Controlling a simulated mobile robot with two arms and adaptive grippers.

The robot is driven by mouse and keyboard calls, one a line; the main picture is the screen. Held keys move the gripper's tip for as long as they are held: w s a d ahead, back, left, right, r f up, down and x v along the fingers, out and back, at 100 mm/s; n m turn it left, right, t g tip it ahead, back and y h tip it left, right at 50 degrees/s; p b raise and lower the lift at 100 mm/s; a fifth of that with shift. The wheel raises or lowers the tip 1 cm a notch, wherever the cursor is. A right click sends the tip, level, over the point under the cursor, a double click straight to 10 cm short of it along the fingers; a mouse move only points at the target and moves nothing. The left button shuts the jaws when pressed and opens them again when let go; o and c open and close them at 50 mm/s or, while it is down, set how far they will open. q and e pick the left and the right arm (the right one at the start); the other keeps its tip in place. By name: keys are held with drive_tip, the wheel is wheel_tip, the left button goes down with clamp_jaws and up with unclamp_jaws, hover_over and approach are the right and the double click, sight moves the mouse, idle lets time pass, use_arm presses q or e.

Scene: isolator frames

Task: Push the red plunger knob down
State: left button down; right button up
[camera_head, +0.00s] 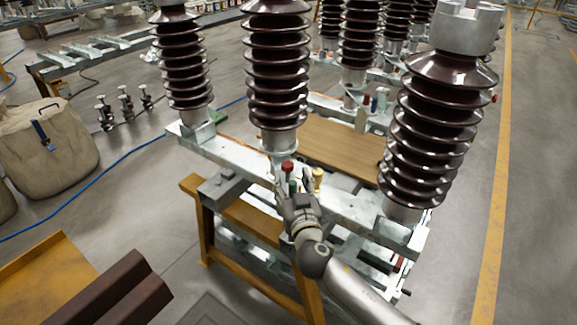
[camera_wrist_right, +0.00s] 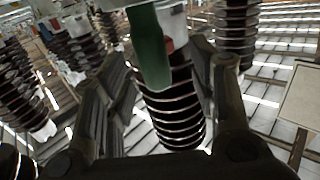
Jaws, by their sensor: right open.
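The red plunger knob (camera_head: 288,166) stands upright above the galvanised beam of the isolator frame, at the foot of the middle dark-brown insulator. My right gripper (camera_head: 294,183) is open, just below and in front of the knob in the head view. A green cylinder (camera_wrist_right: 150,50) hangs between its spread fingers in the wrist view, with visible space on both sides. A small reddish patch shows behind the cylinder; I cannot tell whether it is the knob. Contact with the knob cannot be made out. My left gripper is not in view.
Large ribbed insulators (camera_head: 277,70) rise close behind the gripper, with another (camera_head: 432,130) to the right. A yellow stand (camera_head: 250,220) carries the frame. A yellow-topped post (camera_head: 317,178) is just right of the gripper.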

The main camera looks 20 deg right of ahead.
sight(289, 169)
drive_tip(key=shift+w+d+p, duration=0.2)
drive_tip(key=shift+w, duration=1.2)
drive_tip(key=shift+w+d+p, duration=0.15)
drive_tip(key=shift+w, duration=1.25)
drive_tip(key=shift+c, duration=0.3)
drive_tip(key=shift+f, duration=0.1)
clamp_jaws()
